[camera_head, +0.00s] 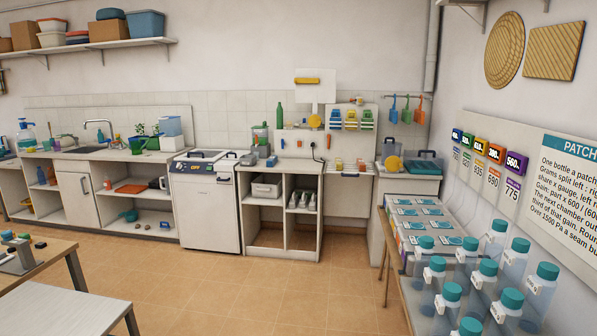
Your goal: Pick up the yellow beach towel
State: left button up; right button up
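I see no thing that I can clearly tell is a yellow beach towel. A small yellow bar-shaped item (307,80) is on the white wall panel at the back. A yellow round item (315,121) is below it, and another yellow round item (393,163) is by the grey bins to the right. All are too small to tell what they are. Neither of my grippers is in view.
A counter with a sink (85,148) and open shelves runs along the back left. At right, a table holds several teal-capped bottles (512,262) and boxes (415,210). A table (60,310) is front left. The middle tiled floor (260,295) is clear.

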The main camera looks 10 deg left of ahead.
aim_at(338, 163)
jog(key=i+u, duration=0.1)
jog(key=i, duration=5.05)
jog(key=l, duration=0.1)
